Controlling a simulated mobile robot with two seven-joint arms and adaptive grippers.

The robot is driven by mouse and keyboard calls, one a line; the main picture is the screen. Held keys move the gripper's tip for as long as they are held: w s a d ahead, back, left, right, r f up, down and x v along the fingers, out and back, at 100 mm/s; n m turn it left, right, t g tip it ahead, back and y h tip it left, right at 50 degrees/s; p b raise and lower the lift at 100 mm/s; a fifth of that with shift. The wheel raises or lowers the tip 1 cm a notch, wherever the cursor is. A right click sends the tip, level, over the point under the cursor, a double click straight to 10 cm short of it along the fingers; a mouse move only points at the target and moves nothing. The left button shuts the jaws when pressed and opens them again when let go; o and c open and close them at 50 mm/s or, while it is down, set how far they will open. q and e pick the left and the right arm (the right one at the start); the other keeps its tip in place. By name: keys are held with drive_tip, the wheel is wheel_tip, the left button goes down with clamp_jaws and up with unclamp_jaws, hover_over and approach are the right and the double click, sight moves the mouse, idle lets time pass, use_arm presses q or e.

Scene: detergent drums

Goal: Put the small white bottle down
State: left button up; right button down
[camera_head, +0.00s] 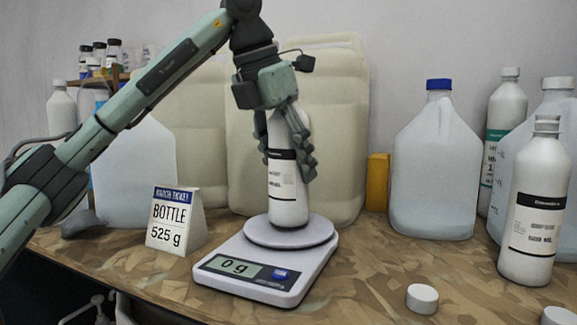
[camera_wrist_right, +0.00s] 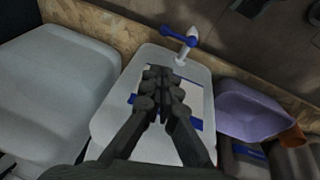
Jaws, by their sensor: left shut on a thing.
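The small white bottle (camera_head: 287,205) with a black-banded label is upright in my left gripper (camera_head: 290,150). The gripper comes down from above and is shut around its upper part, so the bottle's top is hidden. The bottle's base is at or just over the round pan (camera_head: 318,232) of the scale (camera_head: 262,291). The display reads 0 g; I cannot see a clear gap under the base. My right gripper (camera_wrist_right: 163,76) shows only in the right wrist view. Its fingers are close together with nothing seen between them, over a pale container with a blue-edged label (camera_wrist_right: 135,135).
A ticket reading "BOTTLE 525 g" (camera_head: 172,225) stands left of the scale. A similar white bottle (camera_head: 534,215) and a blue-capped jug (camera_head: 436,170) stand to the right. Large beige jugs (camera_head: 345,130) are close behind. A white cap (camera_head: 422,298) lies front right. Bench around (camera_head: 375,270) is clear.

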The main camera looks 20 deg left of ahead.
sight(275, 120)
use_arm(q)
drive_tip(key=shift+f, duration=0.3)
use_arm(e)
drive_tip(key=shift+s, duration=0.15)
use_arm(q)
drive_tip(key=o, duration=1.7)
drive_tip(key=shift+c, duration=0.2)
use_arm(e)
drive_tip(key=shift+r, duration=0.4)
use_arm(q)
drive_tip(key=shift+r, duration=0.25)
drive_tip(key=p+v, duration=0.2)
drive_tip(key=v, duration=0.8)
drive_tip(key=shift+s+r, duration=0.25)
drive_tip(key=shift+r, duration=0.1)
drive_tip(key=shift+s+a+r, duration=0.1)
drive_tip(key=shift+s+r, duration=0.1)
drive_tip(key=shift+r, duration=0.25)
use_arm(e)
wheel_tip(275, 120, down, 6)
drive_tip(key=shift+a+r, duration=0.1)
drive_tip(key=shift+s, duration=0.1)
